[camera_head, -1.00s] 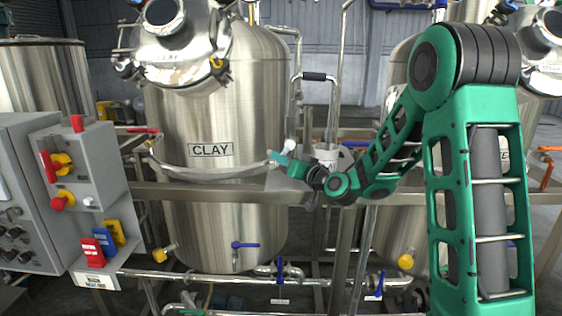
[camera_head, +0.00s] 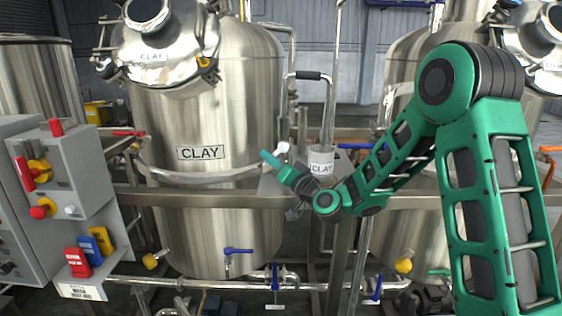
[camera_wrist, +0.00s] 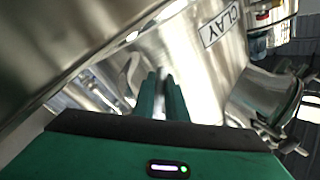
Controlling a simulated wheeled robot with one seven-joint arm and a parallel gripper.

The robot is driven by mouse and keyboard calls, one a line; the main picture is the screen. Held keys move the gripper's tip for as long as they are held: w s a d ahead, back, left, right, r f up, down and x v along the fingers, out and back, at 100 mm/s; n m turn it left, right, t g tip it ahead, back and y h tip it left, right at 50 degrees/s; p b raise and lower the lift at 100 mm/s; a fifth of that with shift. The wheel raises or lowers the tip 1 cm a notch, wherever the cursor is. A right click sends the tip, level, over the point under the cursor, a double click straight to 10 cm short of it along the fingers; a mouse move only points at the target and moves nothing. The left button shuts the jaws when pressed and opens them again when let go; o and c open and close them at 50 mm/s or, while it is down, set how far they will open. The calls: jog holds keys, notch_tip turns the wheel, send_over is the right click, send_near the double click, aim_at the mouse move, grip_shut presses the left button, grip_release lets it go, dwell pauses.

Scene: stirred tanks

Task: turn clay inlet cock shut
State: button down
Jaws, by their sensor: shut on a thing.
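The steel tank labelled CLAY (camera_head: 225,110) stands left of centre. My gripper (camera_head: 266,156) is in front of its right flank, fingers pointing up and left. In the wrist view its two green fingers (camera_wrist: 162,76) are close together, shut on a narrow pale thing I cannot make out. Blue-handled cocks show low on the tank (camera_head: 237,251), on the pipe below (camera_head: 275,275) and further right (camera_head: 374,288). A red lever (camera_head: 128,133) is at the tank's left. The tags are too small to read, so I cannot tell which is the clay inlet cock.
A grey control box (camera_head: 80,185) with switches and a red button stands left. A rail (camera_head: 215,195) crosses in front of the tank. A second tank (camera_head: 400,225) is partly behind my arm.

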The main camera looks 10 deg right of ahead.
jog(key=shift+d, duration=0.1)
jog(key=c, duration=2)
grip_release()
jog(key=shift+c, duration=0.2)
jog(key=v, duration=0.8)
jog(key=shift+d+f, duration=0.2)
jog(key=shift+s+d+f, duration=0.15)
jog(key=shift+s, duration=0.25)
jog(key=shift+s+d, duration=0.25)
jog(key=shift+s, duration=0.4)
jog(key=shift+c, duration=0.3)
